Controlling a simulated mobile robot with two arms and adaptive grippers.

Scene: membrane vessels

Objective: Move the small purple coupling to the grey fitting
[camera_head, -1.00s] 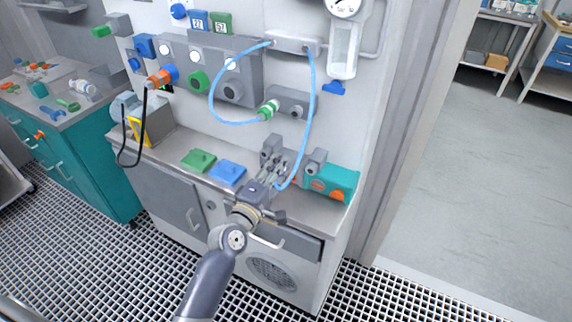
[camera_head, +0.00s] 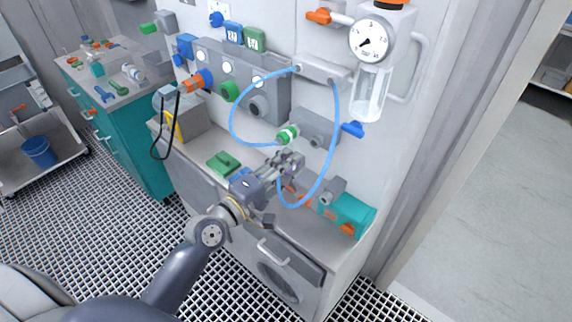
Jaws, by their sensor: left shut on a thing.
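My left gripper (camera_head: 290,163) is shut at the end of a blue hose (camera_head: 330,140), above the worktop. A small purple patch (camera_head: 293,170) shows between its fingers, which seems to be the purple coupling; most of it is hidden. The hose hangs in a loop from the grey box (camera_head: 322,69) on the wall and curls up to the gripper. A grey block with a grey fitting (camera_head: 322,126) is on the wall, above and right of the gripper and apart from it. My right gripper is not in view.
A green-ringed coupling (camera_head: 288,134) on another blue hose sits left of the grey fitting, close above the gripper. A teal unit (camera_head: 347,213) and a grey holder (camera_head: 331,190) stand at right on the worktop. A green block (camera_head: 223,162) lies at left.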

